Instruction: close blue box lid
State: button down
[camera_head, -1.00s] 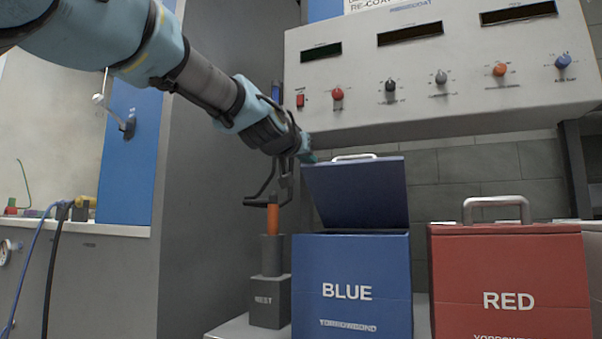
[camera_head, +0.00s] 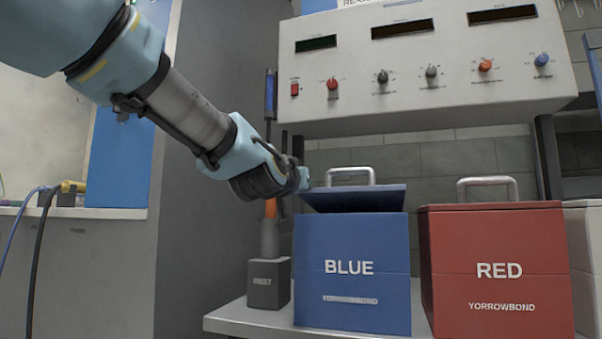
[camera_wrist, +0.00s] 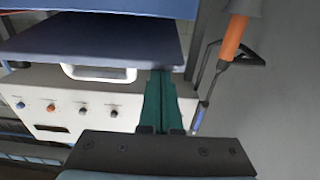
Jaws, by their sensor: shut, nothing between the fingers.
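The blue box (camera_head: 352,265) stands on the shelf with the word BLUE on its front. Its dark blue lid (camera_head: 353,197) is tilted, nearly flat, with a small gap left at the top of the box; a pale handle (camera_head: 350,172) is on it. In the wrist view the lid (camera_wrist: 110,40) and handle (camera_wrist: 98,73) show upside down. My gripper (camera_head: 303,180) is at the lid's left rear edge. In the wrist view its teal fingers (camera_wrist: 162,78) are together, with nothing between them, their tips at the lid's edge. Whether they touch it I cannot tell.
A closed red box (camera_head: 492,262) stands right of the blue one. A grey holder (camera_head: 268,283) with an orange-handled tool (camera_head: 270,208) stands close left. A control panel (camera_head: 420,75) with knobs hangs above and behind. A grey wall (camera_head: 205,200) is at left.

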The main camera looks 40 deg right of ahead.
jog(key=shift+a+f+b, duration=0.15)
jog(key=shift+f+b, duration=0.35)
jog(key=shift+f, duration=0.85)
jog(key=r+p+v, duration=0.1)
jog(key=p+v, duration=0.2)
jog(key=v, duration=0.7)
jog(key=w+a+f+n+g+y+p, duration=0.1)
jog(key=w+a+f+n+y+p, duration=0.3)
jog(key=w+a+f+y+p, duration=0.8)
jog(key=w+a+f+n+g+y+b, duration=0.1)
jog(key=a+f+n+g, duration=0.1)
jog(key=a+f, duration=0.6)
jog(key=a+f+n+g, duration=0.15)
jog(key=a+f, duration=0.25)
jog(key=a, duration=0.7)
jog(key=s+a+f+n+g+y+p, duration=0.1)
jog(key=s+a+g+p, duration=0.15)
jog(key=a, duration=0.35)
jog(key=s+a+f+n+g+y+p, duration=0.1)
jog(key=s+a+n+g, duration=0.1)
jog(key=s+a, duration=0.3)
notch_tip(320, 180, up, 36)
jog(key=w+p, duration=0.1)
jog(key=p, duration=3.6)
jog(key=shift+a+r, duration=0.2)
jog(key=shift+r, duration=0.05)
